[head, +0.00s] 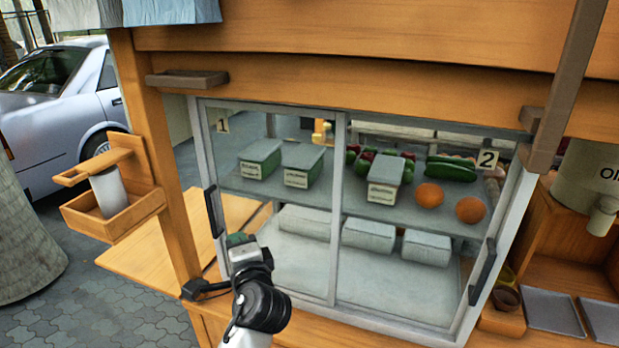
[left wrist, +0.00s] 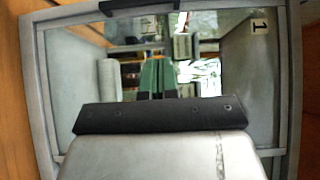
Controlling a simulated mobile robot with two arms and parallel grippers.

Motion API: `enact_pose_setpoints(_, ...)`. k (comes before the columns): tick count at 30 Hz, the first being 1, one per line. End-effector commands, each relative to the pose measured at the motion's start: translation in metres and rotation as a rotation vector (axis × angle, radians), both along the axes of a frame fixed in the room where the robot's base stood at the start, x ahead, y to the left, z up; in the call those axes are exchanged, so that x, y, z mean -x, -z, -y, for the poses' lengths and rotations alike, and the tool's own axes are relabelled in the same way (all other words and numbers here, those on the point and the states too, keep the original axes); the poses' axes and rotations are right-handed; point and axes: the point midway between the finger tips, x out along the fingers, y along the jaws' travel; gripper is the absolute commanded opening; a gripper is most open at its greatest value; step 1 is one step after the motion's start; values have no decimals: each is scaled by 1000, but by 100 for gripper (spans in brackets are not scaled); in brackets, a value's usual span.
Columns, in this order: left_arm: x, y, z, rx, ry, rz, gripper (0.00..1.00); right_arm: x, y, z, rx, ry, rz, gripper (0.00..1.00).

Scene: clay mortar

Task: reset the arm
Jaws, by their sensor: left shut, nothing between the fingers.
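My left arm comes up from the bottom of the head view, and its gripper (head: 238,240) is in front of the lower left part of the glass display case (head: 338,160). In the left wrist view the green fingers of the left gripper (left wrist: 158,76) lie side by side, shut and empty. They point at the glass door with the label 1 (left wrist: 259,27). I cannot tell the exact gap to the glass. My right gripper is in neither view.
The case has sliding doors with dark handles (head: 214,211) (head: 482,271). Inside are several boxes (head: 261,159), oranges (head: 430,195) and green vegetables (head: 452,168). A wooden holder with a cup (head: 109,191) stands left. Metal trays (head: 553,312) lie at right.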

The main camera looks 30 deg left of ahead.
Motion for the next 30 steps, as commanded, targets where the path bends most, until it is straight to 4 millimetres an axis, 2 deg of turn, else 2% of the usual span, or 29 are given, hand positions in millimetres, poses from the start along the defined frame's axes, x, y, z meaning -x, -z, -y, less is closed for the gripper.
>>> enact_pose_setpoints(6,1,4,2,20,8,0,0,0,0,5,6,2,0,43)
enact_pose_setpoints(8,3,16,8,78,27,3,0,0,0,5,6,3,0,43)
enact_pose_setpoints(10,10,40,21,206,66,6,0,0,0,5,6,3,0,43)
enact_pose_setpoints(15,47,121,80,695,129,-34,0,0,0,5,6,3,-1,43)
enact_pose_setpoints(18,73,152,113,927,116,-82,0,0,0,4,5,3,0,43)
enact_pose_setpoints(24,122,187,166,1251,46,-191,0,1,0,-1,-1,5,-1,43)
enact_pose_setpoints(30,170,201,210,1492,-52,-311,0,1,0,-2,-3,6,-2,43)
